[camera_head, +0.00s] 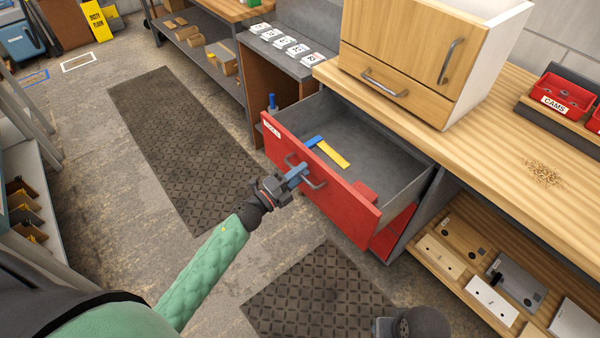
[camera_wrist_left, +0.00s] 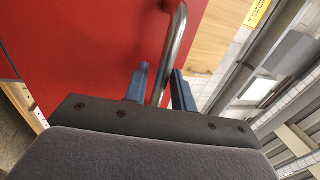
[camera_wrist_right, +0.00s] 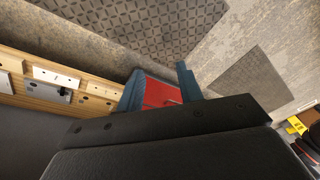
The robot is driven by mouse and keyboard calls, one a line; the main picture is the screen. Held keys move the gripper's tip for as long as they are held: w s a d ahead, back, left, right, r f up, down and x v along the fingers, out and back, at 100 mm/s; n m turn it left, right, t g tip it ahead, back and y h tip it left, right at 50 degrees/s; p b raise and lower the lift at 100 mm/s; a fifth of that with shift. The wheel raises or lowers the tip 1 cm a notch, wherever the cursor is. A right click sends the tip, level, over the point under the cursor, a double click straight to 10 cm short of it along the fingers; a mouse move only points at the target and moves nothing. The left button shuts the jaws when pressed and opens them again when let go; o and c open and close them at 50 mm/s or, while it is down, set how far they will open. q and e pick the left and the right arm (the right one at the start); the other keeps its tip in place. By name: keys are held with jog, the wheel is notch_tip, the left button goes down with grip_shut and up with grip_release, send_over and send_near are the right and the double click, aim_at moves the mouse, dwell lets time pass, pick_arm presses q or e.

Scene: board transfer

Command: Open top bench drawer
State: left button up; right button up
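The red top bench drawer (camera_head: 345,205) is pulled well out from under the wooden bench, and its grey inside shows. Its metal bar handle (camera_head: 318,184) is on the red front and also shows in the left wrist view (camera_wrist_left: 176,40). My left gripper (camera_head: 300,172) is at the handle. In the left wrist view its two blue fingers (camera_wrist_left: 160,85) stand on either side of the bar, apart, with a gap beside it. My right gripper (camera_wrist_right: 160,75) is open and empty over the floor; only its dark wrist shows at the bottom of the head view.
A blue and yellow tool (camera_head: 332,154) and a red block (camera_head: 365,190) lie in the drawer. A wooden cabinet (camera_head: 400,60) and red bins (camera_head: 563,95) stand on the bench (camera_head: 500,130). Plates lie on the lower shelf (camera_head: 452,278). Dark mats (camera_head: 180,150) cover parts of the floor.

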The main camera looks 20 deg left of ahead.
jog(key=shift+d, duration=0.1)
